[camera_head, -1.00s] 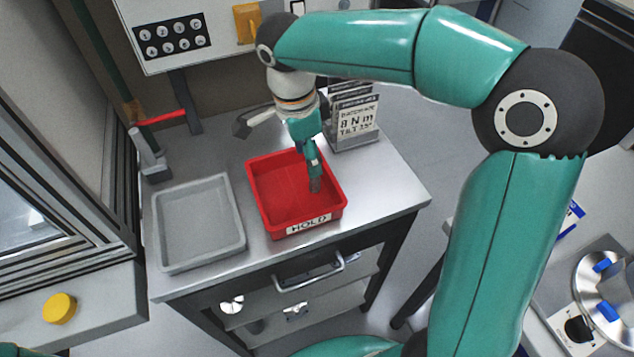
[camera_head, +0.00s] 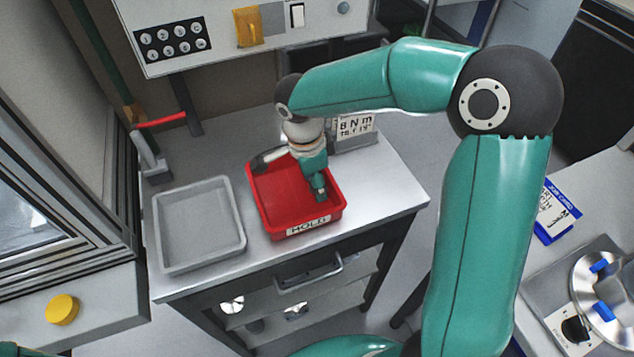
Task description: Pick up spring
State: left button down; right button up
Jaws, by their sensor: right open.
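My right gripper (camera_head: 320,192) points down into the red tray marked HOLD (camera_head: 257,205), near its front right part. It is open, though its fingers look small and close together here. I cannot make out a spring; the gripper and wrist cover part of the tray floor, and the floor that shows looks bare. My left gripper is not in view.
An empty grey tray (camera_head: 200,262) lies left of the red tray on the metal-topped cart (camera_head: 395,190). Sign cards (camera_head: 354,127) stand behind on the right. A control panel hangs above.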

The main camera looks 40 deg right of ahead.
jog(key=c, duration=1)
jog(key=shift+c, duration=0.2)
